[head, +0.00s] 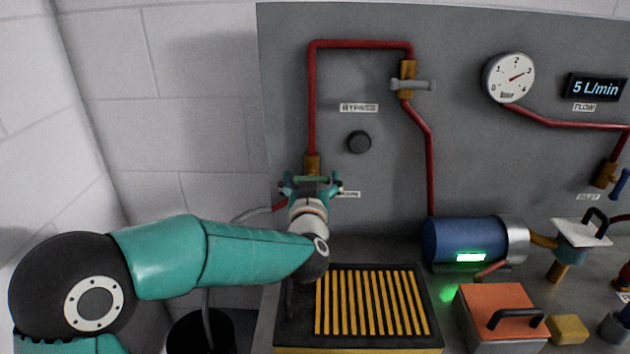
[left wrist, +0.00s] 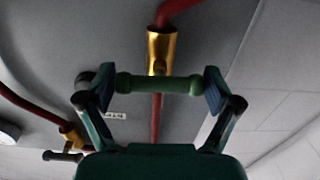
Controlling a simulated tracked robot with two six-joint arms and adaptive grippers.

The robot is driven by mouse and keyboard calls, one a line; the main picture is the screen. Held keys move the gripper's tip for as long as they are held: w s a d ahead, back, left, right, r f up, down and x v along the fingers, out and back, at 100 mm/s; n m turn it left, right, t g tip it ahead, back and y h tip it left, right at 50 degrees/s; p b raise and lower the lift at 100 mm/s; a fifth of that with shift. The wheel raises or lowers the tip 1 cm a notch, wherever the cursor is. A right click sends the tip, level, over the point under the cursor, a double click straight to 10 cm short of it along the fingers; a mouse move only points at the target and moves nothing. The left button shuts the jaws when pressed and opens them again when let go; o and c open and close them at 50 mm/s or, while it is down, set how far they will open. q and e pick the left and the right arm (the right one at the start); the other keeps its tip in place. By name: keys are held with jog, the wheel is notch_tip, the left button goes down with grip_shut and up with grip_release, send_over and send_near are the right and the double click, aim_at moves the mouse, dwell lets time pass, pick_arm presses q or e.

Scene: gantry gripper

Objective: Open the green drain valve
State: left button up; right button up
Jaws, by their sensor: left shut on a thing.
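The green drain valve handle (head: 317,180) sits on a brass valve body (head: 312,162) low on the left red pipe. In the left wrist view the green handle (left wrist: 160,84) lies crosswise to the brass body (left wrist: 162,48) and the red pipe. My left gripper (head: 311,186) is at the handle. In the left wrist view its two fingers (left wrist: 158,88) are shut on the handle's two ends. The label beside the valve is partly hidden by the gripper. My right gripper is not in view.
A bypass valve with a grey lever (head: 411,85) is higher on the panel. A round gauge (head: 509,77) and a display reading 5 L/min (head: 597,87) are at right. Below are a yellow-slatted grate (head: 372,303), a blue cylinder (head: 462,242) and an orange box (head: 497,307).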

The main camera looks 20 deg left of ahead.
pick_arm(q)
jog(key=n+b, duration=0.3)
jog(key=b, duration=0.1)
jog(key=shift+d+f+n, duration=0.1)
jog(key=shift+f+n, duration=0.05)
jog(key=shift+n, duration=0.25)
jog(key=n+b, duration=0.3)
jog(key=n, duration=0.1)
jog(key=shift+b, duration=0.3)
jog(key=n+b, duration=0.4)
jog(key=n, duration=0.1)
jog(key=shift+n, duration=0.4)
jog(key=shift+n+b, duration=1.15)
jog(key=shift+n, duration=0.85)
jog(key=shift+f, duration=0.1)
jog(key=o, duration=0.8)
jog(key=shift+o, duration=0.2)
